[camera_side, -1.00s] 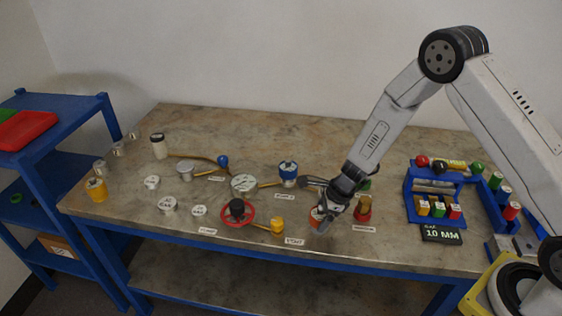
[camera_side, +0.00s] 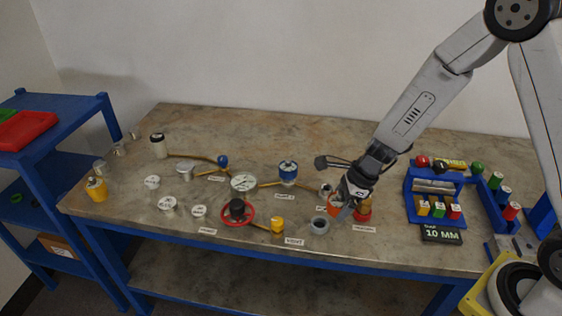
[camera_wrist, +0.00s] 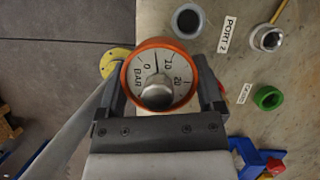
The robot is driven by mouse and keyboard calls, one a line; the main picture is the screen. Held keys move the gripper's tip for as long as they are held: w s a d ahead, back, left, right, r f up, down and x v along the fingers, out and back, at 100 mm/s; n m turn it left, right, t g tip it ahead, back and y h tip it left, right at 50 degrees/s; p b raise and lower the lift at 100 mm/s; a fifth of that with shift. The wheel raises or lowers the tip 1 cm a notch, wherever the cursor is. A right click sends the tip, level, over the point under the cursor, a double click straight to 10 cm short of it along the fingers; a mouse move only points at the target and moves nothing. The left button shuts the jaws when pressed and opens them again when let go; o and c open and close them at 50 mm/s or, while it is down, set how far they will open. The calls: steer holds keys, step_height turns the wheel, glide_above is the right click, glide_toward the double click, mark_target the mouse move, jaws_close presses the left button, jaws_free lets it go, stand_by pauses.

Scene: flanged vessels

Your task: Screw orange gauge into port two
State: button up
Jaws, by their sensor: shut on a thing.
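My gripper (camera_side: 350,194) is shut on the orange gauge (camera_side: 334,203), holding it above the bench near the front edge. In the wrist view the orange-rimmed gauge (camera_wrist: 136,72) sits between both fingers, its BAR dial facing the camera. A silver fitting (camera_wrist: 267,38) with a brass pipe lies beside the PORT 2 label (camera_wrist: 228,35). In the side view this fitting (camera_side: 326,188) is just left of my gripper. The gauge is apart from it. The gauge's underside is hidden.
A grey open ring (camera_side: 320,225) stands on the bench left of the gauge. The blue rack (camera_side: 409,190) stands farther right. A green ring (camera_wrist: 267,98) lies right in the wrist view.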

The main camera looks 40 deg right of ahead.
steer(key=s+r, duration=0.3)
steer(key=s, duration=0.5)
steer(key=shift+s+d+r, duration=0.3)
steer(key=shift+d+r, duration=0.05)
steer(key=shift+r, duration=0.05)
steer(key=shift+w, duration=0.1)
steer(key=w+d+f, duration=0.2)
steer(key=w+d, duration=0.2)
steer(key=w, duration=0.7)
steer(key=w+d+f, duration=0.2)
steer(key=w+d, duration=0.3)
steer(key=w, duration=0.6)
steer(key=shift+w, duration=0.15)
steer(key=shift+f, duration=0.1)
steer(key=shift+f, duration=2.4)
steer(key=shift+f, duration=1.2)
